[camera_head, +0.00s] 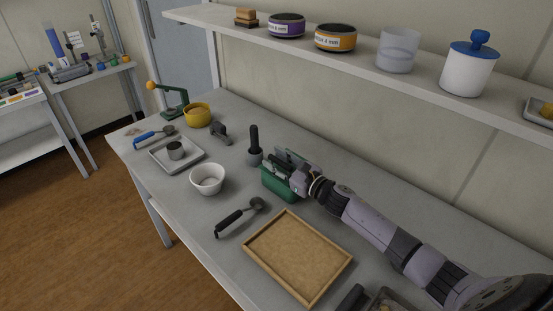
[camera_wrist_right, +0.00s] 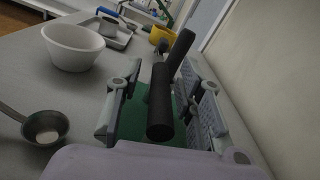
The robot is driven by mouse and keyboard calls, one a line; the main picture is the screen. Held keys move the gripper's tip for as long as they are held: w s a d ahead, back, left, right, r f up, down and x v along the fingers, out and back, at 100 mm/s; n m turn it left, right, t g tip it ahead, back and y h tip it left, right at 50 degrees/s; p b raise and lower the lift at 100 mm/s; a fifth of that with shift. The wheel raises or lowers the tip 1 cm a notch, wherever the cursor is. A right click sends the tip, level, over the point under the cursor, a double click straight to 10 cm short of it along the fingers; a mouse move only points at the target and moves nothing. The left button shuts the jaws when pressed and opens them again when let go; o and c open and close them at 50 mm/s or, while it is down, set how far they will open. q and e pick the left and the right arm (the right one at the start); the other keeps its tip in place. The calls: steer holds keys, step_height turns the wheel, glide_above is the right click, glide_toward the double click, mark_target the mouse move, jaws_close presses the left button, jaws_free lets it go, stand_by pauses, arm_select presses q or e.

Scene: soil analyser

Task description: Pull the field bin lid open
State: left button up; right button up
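The field bin is a small green box (camera_head: 279,188) near the middle of the bench in the head view. Its green top (camera_wrist_right: 128,122) shows between my fingers in the right wrist view. A thick black bar (camera_wrist_right: 160,108), which looks like the lid handle, lies between the fingers with a gap on both sides. My right gripper (camera_head: 290,168) is open over the bin and hides much of its top in the head view. In the wrist view the right gripper (camera_wrist_right: 163,112) straddles the bar. I cannot tell whether the lid is raised. My left gripper is out of view.
A black-handled pestle-like tool (camera_head: 254,143) stands just behind the bin. A white bowl (camera_head: 207,180), a black-handled scoop (camera_head: 240,217) and a wooden tray (camera_head: 297,256) lie nearby. A shelf (camera_head: 350,62) with jars overhangs the back.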

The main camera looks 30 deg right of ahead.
steer(key=shift+w, duration=0.1)
steer(key=shift+c, duration=0.5)
jaws_close()
stand_by(0.4)
